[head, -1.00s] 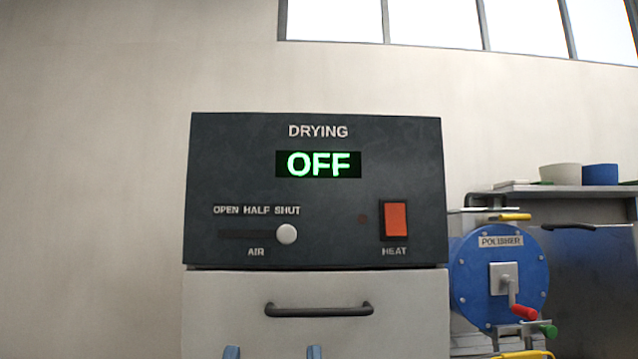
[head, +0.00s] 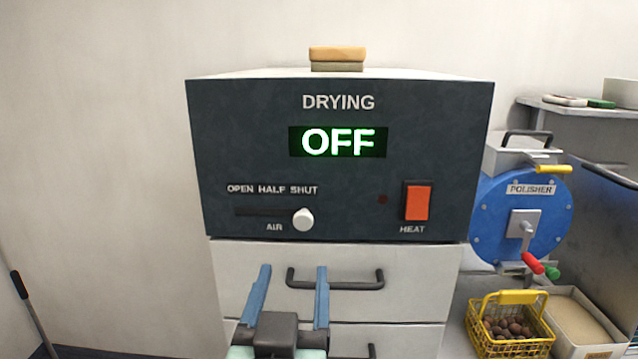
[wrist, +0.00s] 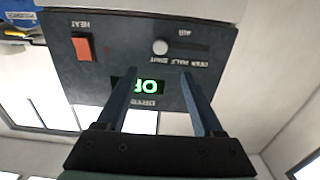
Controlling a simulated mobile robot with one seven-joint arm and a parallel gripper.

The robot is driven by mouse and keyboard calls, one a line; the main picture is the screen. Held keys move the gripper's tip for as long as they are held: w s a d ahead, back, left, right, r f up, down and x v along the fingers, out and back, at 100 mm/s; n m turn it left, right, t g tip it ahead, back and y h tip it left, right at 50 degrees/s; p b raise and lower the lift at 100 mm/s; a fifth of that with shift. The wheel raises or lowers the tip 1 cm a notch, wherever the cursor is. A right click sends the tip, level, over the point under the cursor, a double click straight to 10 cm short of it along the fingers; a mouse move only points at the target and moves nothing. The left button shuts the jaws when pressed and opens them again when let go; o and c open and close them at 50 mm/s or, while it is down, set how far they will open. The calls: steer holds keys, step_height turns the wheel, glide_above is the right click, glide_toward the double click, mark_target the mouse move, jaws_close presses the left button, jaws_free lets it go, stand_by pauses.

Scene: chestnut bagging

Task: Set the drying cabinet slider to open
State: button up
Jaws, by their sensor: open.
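The drying cabinet (head: 340,100) has a dark front panel whose display reads OFF. Its air slider has a round white knob (head: 303,219) at the right end of the slot (head: 262,212), under SHUT; OPEN is marked at the left end. In the wrist view the panel appears upside down, with the knob (wrist: 160,47) beyond the fingertips. My gripper (head: 293,268) is open and empty, below the knob in the head view, in front of the upper drawer. The fingers touch nothing that I can see.
An orange heat switch (head: 416,201) is right of the slider. Drawer handles (head: 335,280) stick out below the panel. To the right are a blue polisher (head: 520,215) with a crank and a yellow basket of chestnuts (head: 510,340). The wall side at left is mostly free.

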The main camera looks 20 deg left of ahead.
mark_target(303, 222)
steer(key=p+x, duration=0.3)
steer(key=x, duration=1)
jaws_close()
stand_by(1.4)
